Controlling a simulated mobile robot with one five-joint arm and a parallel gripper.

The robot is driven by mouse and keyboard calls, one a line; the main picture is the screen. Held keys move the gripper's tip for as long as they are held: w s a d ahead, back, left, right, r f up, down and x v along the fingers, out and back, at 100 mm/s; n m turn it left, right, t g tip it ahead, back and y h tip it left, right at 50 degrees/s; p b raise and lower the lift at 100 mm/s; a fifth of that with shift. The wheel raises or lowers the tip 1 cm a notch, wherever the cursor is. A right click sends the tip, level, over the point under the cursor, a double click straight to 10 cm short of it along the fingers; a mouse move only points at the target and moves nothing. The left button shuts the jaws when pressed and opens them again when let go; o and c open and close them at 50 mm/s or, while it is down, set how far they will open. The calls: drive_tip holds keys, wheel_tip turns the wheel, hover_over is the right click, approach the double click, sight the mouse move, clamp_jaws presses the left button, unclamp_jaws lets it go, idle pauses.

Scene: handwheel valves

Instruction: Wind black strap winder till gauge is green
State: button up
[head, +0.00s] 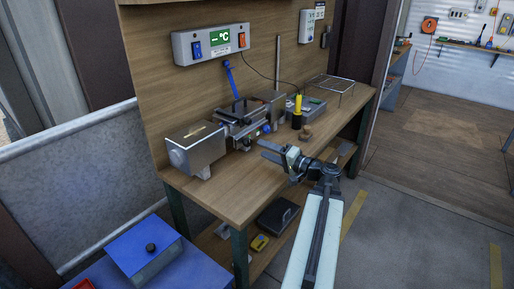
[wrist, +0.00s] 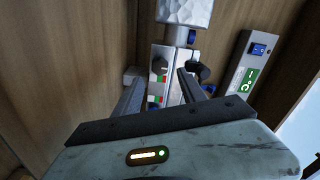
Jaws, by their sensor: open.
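A grey metal bench machine (head: 240,125) stands on the wooden workbench, with a boxy housing at its left end and dark bars on top. In the wrist view, a black knob-like part (wrist: 200,71) stands out from the machine; I cannot tell for sure that it is the strap winder. Small red, white and green marked faces (wrist: 159,76) show beside it, possibly the gauge; their reading is too small to tell. My gripper (head: 263,151) is open and empty in front of the machine, apart from it. Its two fingers (wrist: 158,92) point toward the machine in the wrist view.
A blue lever (head: 230,78) rises behind the machine. A yellow-handled tool (head: 298,104), grey box (head: 313,108) and wire rack (head: 337,86) stand to the right.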

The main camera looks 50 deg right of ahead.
sight(249, 143)
drive_tip(key=shift+w+a, duration=0.15)
drive_tip(key=shift+w, duration=1.3)
drive_tip(key=shift+w+a, duration=0.1)
drive_tip(key=shift+w, duration=1.35)
drive_tip(key=c, duration=1)
